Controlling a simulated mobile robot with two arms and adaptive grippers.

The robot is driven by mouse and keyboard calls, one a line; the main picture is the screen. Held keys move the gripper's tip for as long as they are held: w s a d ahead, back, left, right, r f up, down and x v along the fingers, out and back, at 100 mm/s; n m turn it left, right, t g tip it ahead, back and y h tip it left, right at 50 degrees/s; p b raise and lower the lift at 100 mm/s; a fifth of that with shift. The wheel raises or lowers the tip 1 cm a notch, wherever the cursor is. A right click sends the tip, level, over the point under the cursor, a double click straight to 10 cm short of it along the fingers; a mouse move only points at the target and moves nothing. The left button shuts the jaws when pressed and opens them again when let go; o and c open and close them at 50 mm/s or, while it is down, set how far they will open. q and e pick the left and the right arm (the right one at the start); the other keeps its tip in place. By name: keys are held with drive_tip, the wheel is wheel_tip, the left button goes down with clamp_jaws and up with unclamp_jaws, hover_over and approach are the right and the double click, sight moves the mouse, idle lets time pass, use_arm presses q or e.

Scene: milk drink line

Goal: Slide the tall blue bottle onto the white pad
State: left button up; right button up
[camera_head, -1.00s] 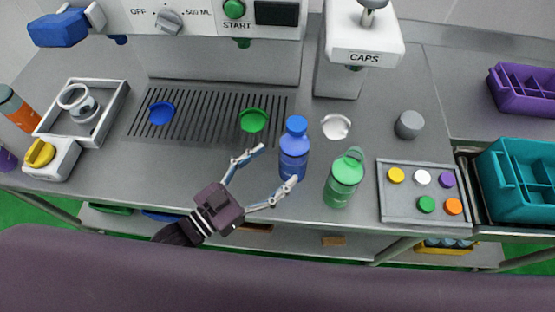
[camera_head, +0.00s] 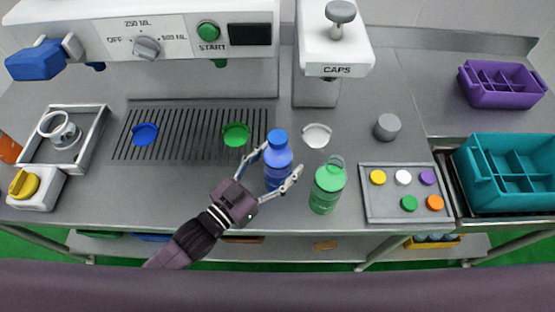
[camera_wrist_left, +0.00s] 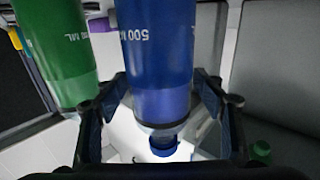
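The tall blue bottle (camera_head: 278,168) stands upright on the steel counter, left of the green bottle. The white pad (camera_head: 317,135) lies behind it and to the right, in front of the caps machine. My left gripper (camera_head: 281,161) is open, with one finger on each side of the blue bottle. In the left wrist view the blue bottle (camera_wrist_left: 157,50), marked 500 ML, stands between the spread fingers (camera_wrist_left: 160,105), with gaps visible beside it. Firm contact cannot be made out. My right gripper is not in view.
A green bottle (camera_head: 326,190) stands close on the right; it also shows in the left wrist view (camera_wrist_left: 58,45). A cap tray (camera_head: 380,208) and grey cylinder (camera_head: 387,127) are farther right. A green pad (camera_head: 236,134) and blue pad (camera_head: 145,133) lie on the slotted grate.

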use_arm(q)
drive_tip(key=c, duration=1.5)
drive_tip(key=x, duration=0.6)
drive_tip(key=shift+w+a, duration=0.15)
drive_tip(key=shift+a, duration=0.05)
drive_tip(key=shift+r, duration=0.1)
drive_tip(key=b+x, duration=0.1)
drive_tip(key=x, duration=0.5)
drive_tip(key=shift+w+a+b, duration=0.15)
drive_tip(key=shift+w+b, duration=0.1)
drive_tip(key=shift+b, duration=0.1)
drive_tip(key=shift+r, duration=0.1)
drive_tip(key=shift+w+a+b+x, duration=0.1)
drive_tip(key=shift+b+x, duration=0.5)
drive_tip(key=shift+x, duration=0.9)
drive_tip(key=shift+w+a+b+x, duration=0.15)
drive_tip(key=shift+b+x, duration=0.4)
drive_tip(key=shift+x, duration=0.95)
drive_tip(key=shift+s, duration=0.1)
